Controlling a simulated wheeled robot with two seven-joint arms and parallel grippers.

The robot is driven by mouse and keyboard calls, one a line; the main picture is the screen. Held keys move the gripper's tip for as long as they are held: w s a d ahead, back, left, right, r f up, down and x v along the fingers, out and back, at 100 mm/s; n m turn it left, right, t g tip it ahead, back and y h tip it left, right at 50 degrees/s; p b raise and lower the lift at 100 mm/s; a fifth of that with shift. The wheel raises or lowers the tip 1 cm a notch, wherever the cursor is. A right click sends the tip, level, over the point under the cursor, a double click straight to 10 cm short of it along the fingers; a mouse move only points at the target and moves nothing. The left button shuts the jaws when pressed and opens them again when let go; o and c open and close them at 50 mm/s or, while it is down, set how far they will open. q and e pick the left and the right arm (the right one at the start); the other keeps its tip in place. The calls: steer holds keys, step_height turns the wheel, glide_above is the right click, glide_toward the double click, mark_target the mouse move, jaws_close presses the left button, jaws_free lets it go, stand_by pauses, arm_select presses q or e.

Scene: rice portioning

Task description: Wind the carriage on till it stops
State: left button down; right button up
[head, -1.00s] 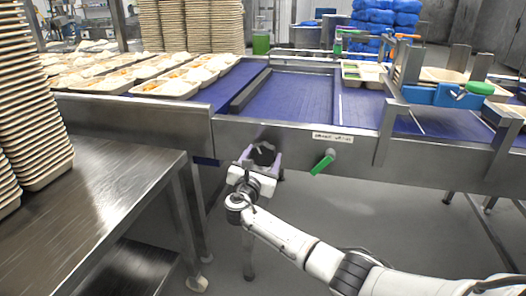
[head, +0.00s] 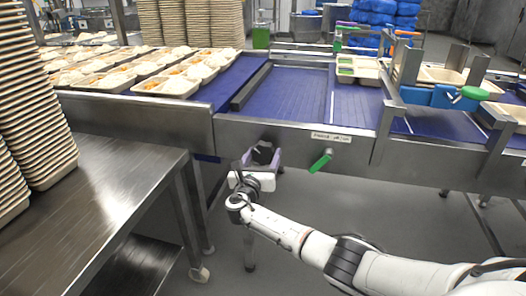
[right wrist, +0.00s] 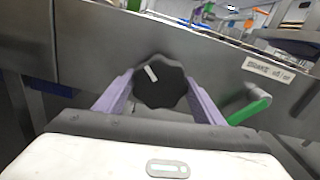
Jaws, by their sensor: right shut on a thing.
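A black lobed knob (right wrist: 160,82) with a white mark is on the steel front panel of the conveyor. It also shows in the head view (head: 262,154). My right gripper (head: 261,160) has its two purple fingers on either side of the knob and is shut on it; the fingers also show in the right wrist view (right wrist: 160,98). The white mark points to the upper left in the wrist view. A blue block (head: 420,95) with green handles stands in a steel frame over the belt at the right. I cannot tell which part is the carriage. My left gripper is out of view.
A green lever (head: 320,162) sticks out right of the knob, under a label (head: 331,137). Filled trays (head: 168,85) stand on the belt's left. A steel table (head: 110,185) with stacked trays is at the left. The blue belt (head: 295,92) behind the knob is clear.

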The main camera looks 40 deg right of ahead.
stand_by(0.3)
steer(key=shift+a+r+n+p, duration=0.1)
steer(key=shift+r+n+p, duration=0.05)
steer(key=shift+n+p, duration=1)
steer(key=shift+n, duration=0.55)
